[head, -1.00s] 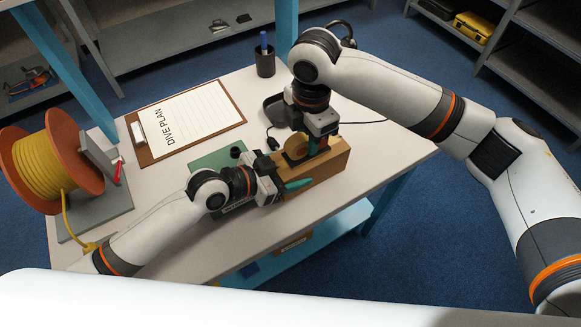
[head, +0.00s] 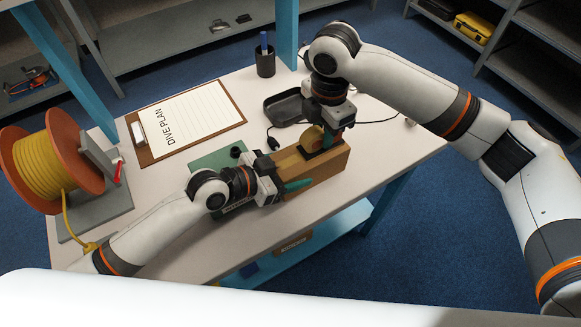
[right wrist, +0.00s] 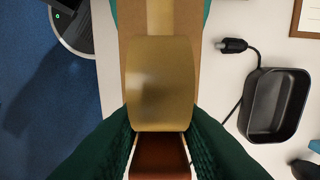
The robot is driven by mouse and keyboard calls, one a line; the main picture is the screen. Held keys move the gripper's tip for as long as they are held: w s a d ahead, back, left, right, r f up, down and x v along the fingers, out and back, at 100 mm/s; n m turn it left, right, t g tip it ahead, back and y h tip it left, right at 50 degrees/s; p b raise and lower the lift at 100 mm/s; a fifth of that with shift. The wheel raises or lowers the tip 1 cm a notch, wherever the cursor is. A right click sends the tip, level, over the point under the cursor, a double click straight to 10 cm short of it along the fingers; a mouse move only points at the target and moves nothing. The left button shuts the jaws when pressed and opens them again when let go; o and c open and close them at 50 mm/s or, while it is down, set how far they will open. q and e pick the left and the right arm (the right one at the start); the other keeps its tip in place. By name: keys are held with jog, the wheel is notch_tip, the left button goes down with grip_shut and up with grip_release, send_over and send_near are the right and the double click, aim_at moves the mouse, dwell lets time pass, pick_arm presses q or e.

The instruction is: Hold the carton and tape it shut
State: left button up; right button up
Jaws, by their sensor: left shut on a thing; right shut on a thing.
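The brown carton (head: 316,168) lies on the table, and its top also shows in the right wrist view (right wrist: 132,40). My left gripper (head: 283,180) is shut on the carton's left end; a teal finger lies along its near side. My right gripper (head: 328,136) is shut on the tape dispenser, whose reddish-brown part (right wrist: 158,162) shows between the dark green fingers. The tan tape roll (right wrist: 160,85) is over the carton's top, towards its right end in the head view (head: 313,138). A lighter tape strip (right wrist: 160,16) runs along the carton's top beyond the roll.
An empty black tray (head: 284,108) and a cable with a plug lie behind the carton.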

aim_at(308, 135)
jog(key=shift+w+d, duration=0.5)
jog(key=shift+d, duration=0.2)
jog(key=shift+s+a+f, duration=0.1)
jog(key=shift+s+a, duration=0.6)
jog(key=shift+a, duration=0.2)
jog(key=shift+s+a, duration=0.5)
jog(key=shift+a, duration=0.2)
jog(key=shift+s+a, duration=0.45)
jog(key=shift+a, duration=0.2)
jog(key=shift+s+a, duration=0.6)
jog(key=shift+a, duration=0.1)
jog(key=shift+w+d+r, duration=0.4)
jog(key=shift+d+r, duration=0.1)
jog(key=shift+r, duration=0.35)
jog(key=shift+w+d+r, duration=0.4)
jog(key=shift+d+r, duration=0.15)
jog(key=shift+r, duration=0.25)
jog(key=shift+w+d+r, duration=0.4)
jog(key=shift+d+r, duration=0.1)
jog(key=shift+r, duration=0.35)
